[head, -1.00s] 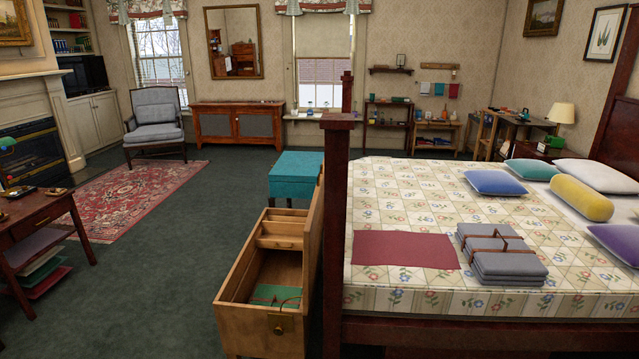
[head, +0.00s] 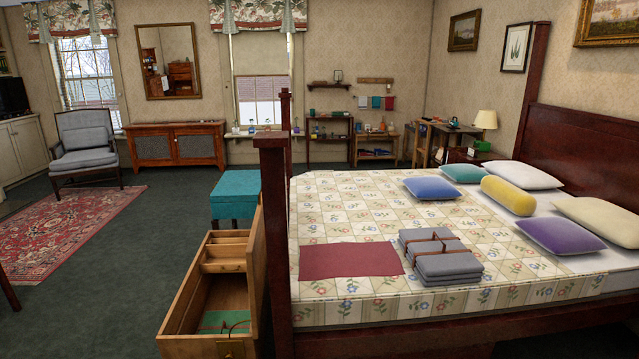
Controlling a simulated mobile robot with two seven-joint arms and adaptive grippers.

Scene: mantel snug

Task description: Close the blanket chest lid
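The blanket chest (head: 184,330) is a light wooden box at the foot of the bed, at the lower middle left of the head view. Its lid (head: 256,275) stands raised on the right side, upright beside the bed's footboard post. The inside is visible, with a small wooden tray (head: 226,257) at the far end and a green item (head: 222,320) on the bottom. The chest's near end is cut off by the picture's lower edge. Neither of my grippers shows in the view.
The bed (head: 350,215) with its dark post (head: 274,240) stands close against the right of the chest. A teal upholstered stool (head: 235,195) is just beyond it. A red rug (head: 60,235) lies to the left, with bare green carpet (head: 110,290) between.

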